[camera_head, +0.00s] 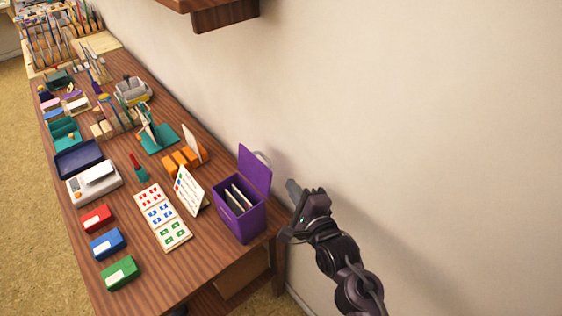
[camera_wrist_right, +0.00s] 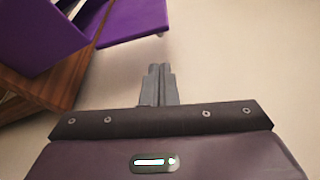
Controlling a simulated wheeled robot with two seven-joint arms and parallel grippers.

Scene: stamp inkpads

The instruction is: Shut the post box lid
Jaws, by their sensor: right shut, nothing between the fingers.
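The purple post box (camera_head: 240,217) stands at the near right end of the wooden table, with several envelopes (camera_head: 238,197) inside. Its purple lid (camera_head: 255,170) is open and stands upright at the back, toward the wall. The lid also shows in the right wrist view (camera_wrist_right: 137,20), with the box body (camera_wrist_right: 38,38) at the upper left. My right gripper (camera_head: 292,187) is shut and empty, to the right of the box and lid and apart from them. Its fingertips (camera_wrist_right: 160,68) point past the lid toward the wall in the wrist view. My left gripper is not in view.
Red (camera_head: 96,218), blue (camera_head: 107,243) and green (camera_head: 120,273) inkpads lie along the table's front. A stamp sheet (camera_head: 163,217) and a standing card (camera_head: 190,190) are left of the box. The wall (camera_head: 400,120) is close behind; a shelf (camera_head: 222,15) hangs above.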

